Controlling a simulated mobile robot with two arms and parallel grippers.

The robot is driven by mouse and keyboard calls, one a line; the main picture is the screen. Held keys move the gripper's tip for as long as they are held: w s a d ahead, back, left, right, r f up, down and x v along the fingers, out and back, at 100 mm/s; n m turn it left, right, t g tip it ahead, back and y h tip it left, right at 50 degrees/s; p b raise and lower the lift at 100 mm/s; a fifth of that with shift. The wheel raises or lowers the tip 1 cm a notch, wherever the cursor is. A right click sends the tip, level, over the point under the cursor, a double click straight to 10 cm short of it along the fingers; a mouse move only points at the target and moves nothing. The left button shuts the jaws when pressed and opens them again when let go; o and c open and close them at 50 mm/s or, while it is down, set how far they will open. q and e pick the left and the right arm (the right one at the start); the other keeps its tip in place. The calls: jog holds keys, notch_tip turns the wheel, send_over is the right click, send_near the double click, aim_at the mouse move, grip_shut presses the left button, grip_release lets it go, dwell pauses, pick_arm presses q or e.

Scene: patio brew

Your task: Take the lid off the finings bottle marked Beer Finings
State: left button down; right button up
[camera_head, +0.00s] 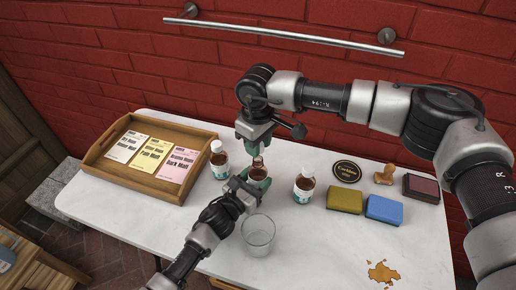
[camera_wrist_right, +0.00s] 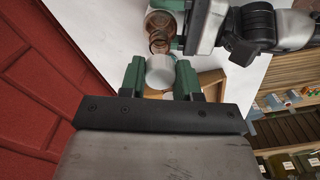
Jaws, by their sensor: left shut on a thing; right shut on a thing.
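A brown bottle (camera_head: 258,162) stands at the middle of the white table, its bare brown neck showing. My left gripper (camera_head: 254,180) is shut on this bottle's body. The bottle and its threaded neck (camera_wrist_right: 158,42) also show in the right wrist view. My right gripper (camera_head: 256,137) is right above the bottle. In the right wrist view, its green fingers are shut on a white lid (camera_wrist_right: 160,71), which is off the neck and close to it. The head view hides the lid. The held bottle's label cannot be read.
An empty glass (camera_head: 258,235) stands close in front of my left gripper. A wooden tray (camera_head: 172,192) with packets is at left. Sponges (camera_head: 384,209), a stamp (camera_head: 384,175) and an ink pad (camera_head: 421,188) are at right.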

pick_arm(q)
jog(key=shift+c, duration=1.4)
grip_release()
